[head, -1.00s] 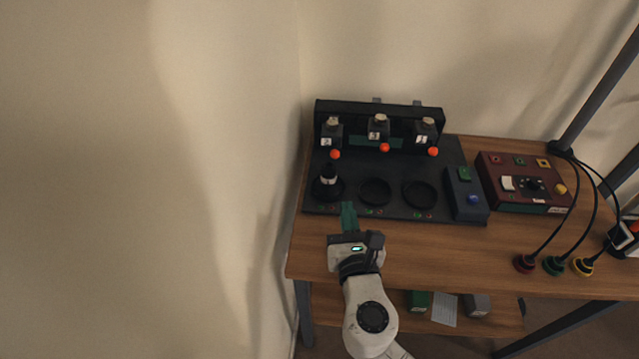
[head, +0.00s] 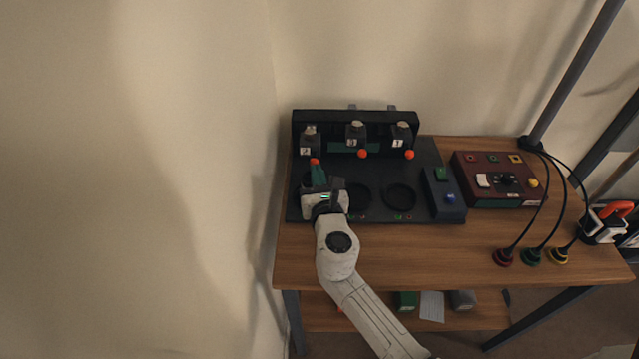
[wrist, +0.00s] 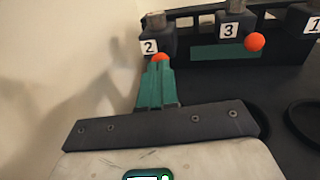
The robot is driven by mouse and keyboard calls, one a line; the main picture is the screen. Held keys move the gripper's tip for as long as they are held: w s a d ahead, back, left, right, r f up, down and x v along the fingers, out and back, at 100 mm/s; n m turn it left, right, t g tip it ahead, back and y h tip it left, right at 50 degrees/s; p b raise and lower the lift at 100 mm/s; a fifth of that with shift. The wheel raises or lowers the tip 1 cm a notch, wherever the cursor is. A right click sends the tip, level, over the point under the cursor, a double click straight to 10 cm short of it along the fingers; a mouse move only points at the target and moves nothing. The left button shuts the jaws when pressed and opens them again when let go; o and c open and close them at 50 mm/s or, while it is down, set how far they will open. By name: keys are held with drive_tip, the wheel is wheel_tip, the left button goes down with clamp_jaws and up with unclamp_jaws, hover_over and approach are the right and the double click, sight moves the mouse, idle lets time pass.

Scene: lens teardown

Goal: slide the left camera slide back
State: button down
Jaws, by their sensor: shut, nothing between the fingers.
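The left camera slide (head: 310,142) is a dark block labelled 2 with an orange knob (head: 315,161) on its front, on the black rail at the back of the dark board. In the wrist view the left slide (wrist: 157,42) stands just beyond my gripper, and its orange knob (wrist: 160,57) is partly covered by the fingertips. My gripper (head: 316,170) has green fingers, shut and empty, pointing at the knob. In the wrist view its fingertips (wrist: 158,68) appear at or very near the knob; I cannot tell if they touch.
Slide 3 (head: 356,136) and slide 1 (head: 401,136) stand to the right on the rail. Black rings (head: 400,197) sit on the board (head: 425,160). Bare table lies in front.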

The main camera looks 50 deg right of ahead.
sight(317, 161)
drive_tip(key=shift+w+d, duration=0.15)
drive_tip(key=x, duration=0.4)
drive_tip(key=shift+s+d+r, duration=0.1)
drive_tip(key=shift+s+d, duration=0.15)
drive_tip(key=shift+r, duration=0.1)
